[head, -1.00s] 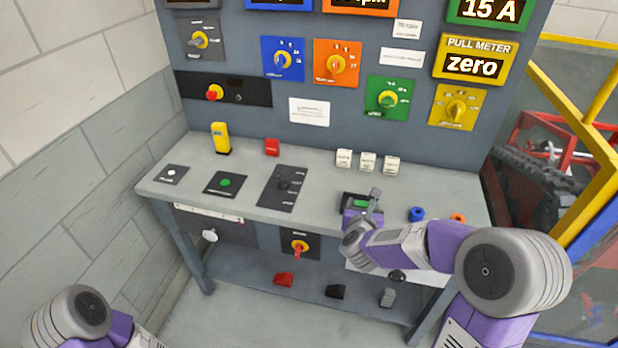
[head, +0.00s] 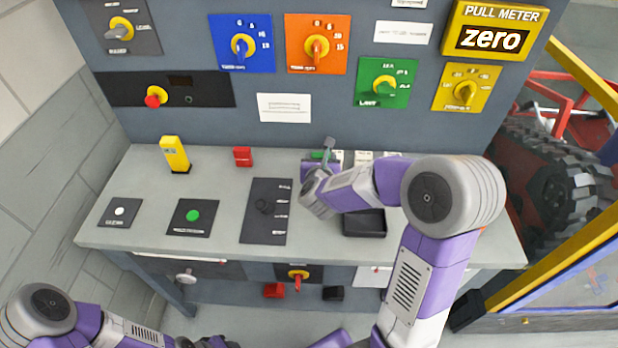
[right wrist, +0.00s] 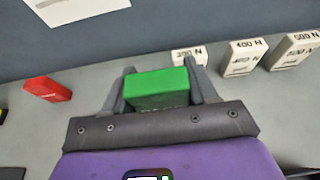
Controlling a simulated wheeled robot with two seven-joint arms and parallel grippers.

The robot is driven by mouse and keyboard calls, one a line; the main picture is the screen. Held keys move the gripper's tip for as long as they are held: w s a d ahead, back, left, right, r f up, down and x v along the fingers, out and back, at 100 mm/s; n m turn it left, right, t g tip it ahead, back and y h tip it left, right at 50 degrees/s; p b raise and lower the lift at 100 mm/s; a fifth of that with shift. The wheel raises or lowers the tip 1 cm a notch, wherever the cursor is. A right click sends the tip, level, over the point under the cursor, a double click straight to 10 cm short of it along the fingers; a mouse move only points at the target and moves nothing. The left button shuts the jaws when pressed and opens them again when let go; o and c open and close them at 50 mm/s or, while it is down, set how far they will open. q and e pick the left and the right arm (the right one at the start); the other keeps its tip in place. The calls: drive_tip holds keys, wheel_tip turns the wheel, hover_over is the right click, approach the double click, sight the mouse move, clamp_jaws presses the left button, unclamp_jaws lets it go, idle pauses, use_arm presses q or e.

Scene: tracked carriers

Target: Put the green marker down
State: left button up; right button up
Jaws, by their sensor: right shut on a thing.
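The green marker (right wrist: 160,88) is a small green block between the two grey fingers of my right gripper (right wrist: 162,90), which is shut on it. In the head view, my right gripper (head: 325,156) is over the back of the bench, just left of the white weights, and only a sliver of green shows there. I cannot tell whether the marker touches the bench top. A black tray (head: 363,224) on the bench in front of it looks empty. My left arm shows at the lower left, but its gripper is not clearly in view.
White weights (right wrist: 243,57) stand right of the marker, close by. A red block (head: 243,156) and a yellow block (head: 175,154) stand to the left on the bench (head: 140,185). Dark plates lie in front of them. The bench between the red block and my gripper is clear.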

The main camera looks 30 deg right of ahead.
wheel_tip(320, 180, down, 2)
drive_tip(key=shift+s+f, duration=0.1)
drive_tip(key=shift+f, duration=0.15)
drive_tip(key=shift+f+b, duration=0.8)
drive_tip(key=shift+f, duration=1.2)
drive_tip(key=shift+r, duration=0.1)
drive_tip(key=o, duration=1.1)
drive_tip(key=shift+c, duration=0.2)
